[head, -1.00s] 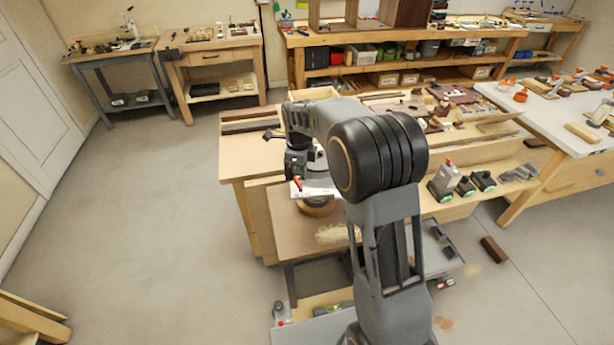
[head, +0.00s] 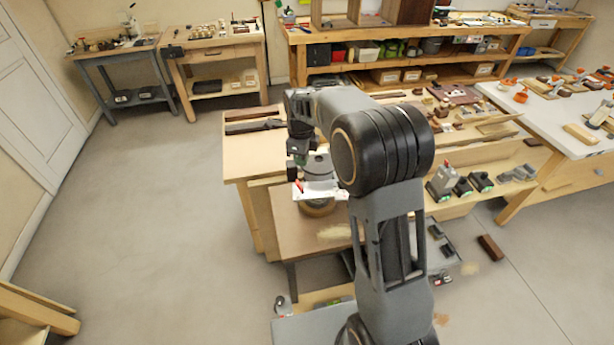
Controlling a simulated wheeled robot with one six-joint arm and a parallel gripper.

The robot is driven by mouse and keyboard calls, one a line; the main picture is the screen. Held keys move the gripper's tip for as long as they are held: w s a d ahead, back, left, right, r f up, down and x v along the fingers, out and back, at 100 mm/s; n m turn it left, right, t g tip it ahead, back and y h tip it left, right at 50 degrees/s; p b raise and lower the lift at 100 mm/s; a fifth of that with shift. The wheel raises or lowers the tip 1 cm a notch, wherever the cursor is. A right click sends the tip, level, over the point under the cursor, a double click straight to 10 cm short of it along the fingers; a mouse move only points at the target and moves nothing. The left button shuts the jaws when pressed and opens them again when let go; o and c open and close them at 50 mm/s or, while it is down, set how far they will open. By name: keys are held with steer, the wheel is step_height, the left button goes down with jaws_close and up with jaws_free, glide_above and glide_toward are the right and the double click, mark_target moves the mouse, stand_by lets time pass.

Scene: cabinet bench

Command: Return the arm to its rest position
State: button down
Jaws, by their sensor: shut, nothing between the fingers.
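My arm rises from the lower right of the head view and bends over toward the left at its large dark joint. My gripper (head: 293,172) hangs at the far end of the arm, small and dark, above the front left part of the bench. It is shut, with nothing visible held. Its fingertips are small and hard to make out. Beside it on the right is a grey and white tool (head: 320,178) on the brown lower table. I cannot tell the gap between them.
The wooden bench (head: 238,165) lies behind and around my arm, with tools on its right shelf. A white worktable (head: 550,120) is at the right. A brown block (head: 490,247) lies on the floor at the right. The grey floor (head: 150,220) at the left is open.

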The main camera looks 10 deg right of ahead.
steer(key=s+d+r+n+t, duration=0.1)
steer(key=s+r+n, duration=0.1)
steer(key=s+n, duration=0.6)
steer(key=s+d+r+n+t, duration=0.1)
steer(key=s+r+n+t, duration=0.1)
steer(key=s+n, duration=0.5)
steer(key=s+d+r+n+t, duration=0.1)
steer(key=s+d+r+n, duration=0.1)
steer(key=s+n, duration=0.6)
steer(key=shift+s+r+n+t, duration=0.3)
steer(key=shift+r+n, duration=0.2)
steer(key=shift+r, duration=0.25)
